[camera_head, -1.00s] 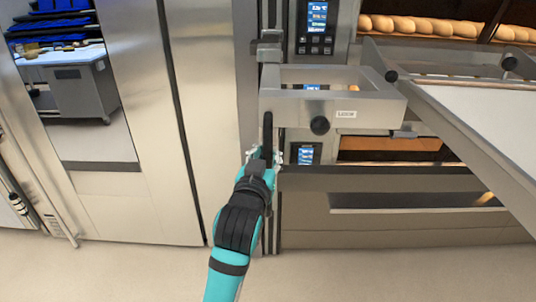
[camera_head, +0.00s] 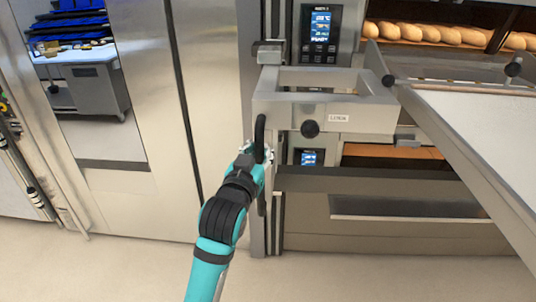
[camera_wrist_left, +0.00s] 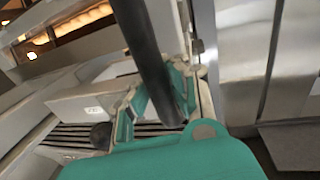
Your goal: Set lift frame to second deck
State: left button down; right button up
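The lift frame (camera_head: 285,118) is a steel bracket with a small label and a round black knob (camera_head: 310,129), standing in front of the deck ovens. A black upright handle (camera_head: 260,136) is at its left end. In the left wrist view the handle (camera_wrist_left: 148,55) runs down between my teal fingers. My left gripper (camera_head: 253,155) is closed around the handle's lower part; the exact contact is partly hidden. The steel loader with a pale belt (camera_head: 480,115) extends right from the frame. My right gripper is not in view.
An upper deck with loaves (camera_head: 440,34) and a lower deck opening (camera_head: 390,152) lie behind the frame. Control screens (camera_head: 320,22) sit beside them. A steel cabinet (camera_head: 205,100) stands to the left. The floor (camera_head: 130,265) in front is clear.

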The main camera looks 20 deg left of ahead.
pick_arm(q)
jog(key=shift+d+f, duration=0.1)
jog(key=shift+f, duration=0.25)
jog(key=c, duration=1.9)
grip_release()
jog(key=shift+s, duration=0.15)
jog(key=shift+o, duration=1.4)
jog(key=shift+s+r, duration=0.1)
jog(key=shift+s, duration=0.2)
jog(key=shift+o, duration=1)
jog(key=shift+s+r, duration=0.2)
jog(key=shift+s, duration=0.1)
jog(key=shift+o, duration=1.2)
jog(key=shift+w+f, duration=0.15)
jog(key=shift+w, duration=0.2)
jog(key=s, duration=0.7)
jog(key=shift+s+d, duration=0.3)
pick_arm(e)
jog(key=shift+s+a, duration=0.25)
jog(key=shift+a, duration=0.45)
